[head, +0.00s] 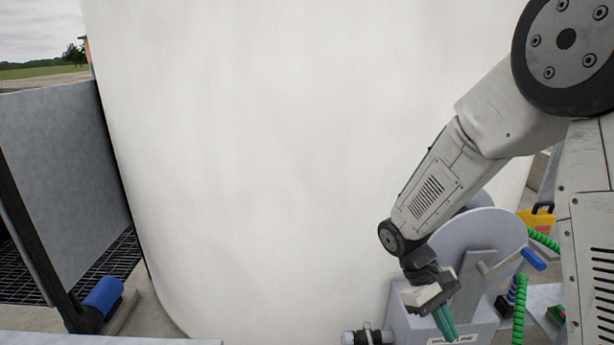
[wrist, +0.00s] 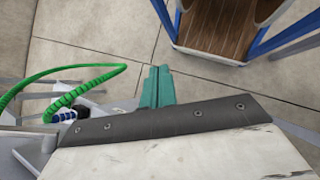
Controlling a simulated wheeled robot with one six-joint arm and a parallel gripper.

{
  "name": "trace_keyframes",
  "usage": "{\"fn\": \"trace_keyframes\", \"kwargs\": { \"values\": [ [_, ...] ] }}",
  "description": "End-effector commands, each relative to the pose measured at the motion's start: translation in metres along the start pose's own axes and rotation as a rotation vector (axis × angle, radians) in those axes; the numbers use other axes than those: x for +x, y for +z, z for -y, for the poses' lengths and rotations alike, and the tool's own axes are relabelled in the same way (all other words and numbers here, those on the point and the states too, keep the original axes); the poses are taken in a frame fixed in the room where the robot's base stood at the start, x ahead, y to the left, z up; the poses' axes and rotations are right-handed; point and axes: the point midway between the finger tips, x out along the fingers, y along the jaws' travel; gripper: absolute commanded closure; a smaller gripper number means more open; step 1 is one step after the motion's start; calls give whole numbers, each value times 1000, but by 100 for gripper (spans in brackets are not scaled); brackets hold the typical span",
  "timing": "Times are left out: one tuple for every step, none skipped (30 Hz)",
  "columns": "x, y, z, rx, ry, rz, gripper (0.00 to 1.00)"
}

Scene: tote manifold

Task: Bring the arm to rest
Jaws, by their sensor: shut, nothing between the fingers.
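My gripper (head: 446,322) is at the lower right of the head view, at the end of my arm, which reaches down and to the left. Its green fingers point downward, shut together with nothing visible between them. They appear in front of a grey box-shaped unit (head: 402,322); I cannot tell whether they touch it. In the wrist view the closed green fingers of my gripper (wrist: 157,87) show beyond the dark edge of my wrist, above a tiled floor (wrist: 110,30).
A large white tank (head: 260,150) fills the middle. A blue-handled lever (head: 533,258), green coiled hose (head: 519,310) and yellow case (head: 537,218) are right. The wrist view shows a blue-framed, wood-floored object (wrist: 218,25).

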Motion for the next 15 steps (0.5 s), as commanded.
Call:
{"fn": "trace_keyframes", "kwargs": {
  "values": [
    [-10, 17, 2, 35, -23, -35, 100],
    [-15, 27, 4, 54, -38, -53, 100],
    [-21, 39, 7, 80, -58, -78, 100],
    [-25, 48, 9, 98, -72, -96, 100],
    [-29, 57, 11, 117, -88, -115, 100],
    [-33, 69, 14, 141, -107, -141, 100],
    [-37, 77, 16, 158, -121, -161, 100],
    [-40, 86, 19, 175, -135, -181, 100],
    [-43, 97, 22, 196, -153, -208, 100],
    [-46, 105, 25, 211, -167, -229, 100],
    [-48, 113, 28, 226, -180, -249, 100],
    [-50, 123, 31, 246, -197, -277, 100],
    [-52, 131, 34, 260, -209, -298, 100],
    [-54, 138, 36, 275, -221, -321, 100],
    [-56, 148, 40, 292, -236, -350, 100]
  ]
}}
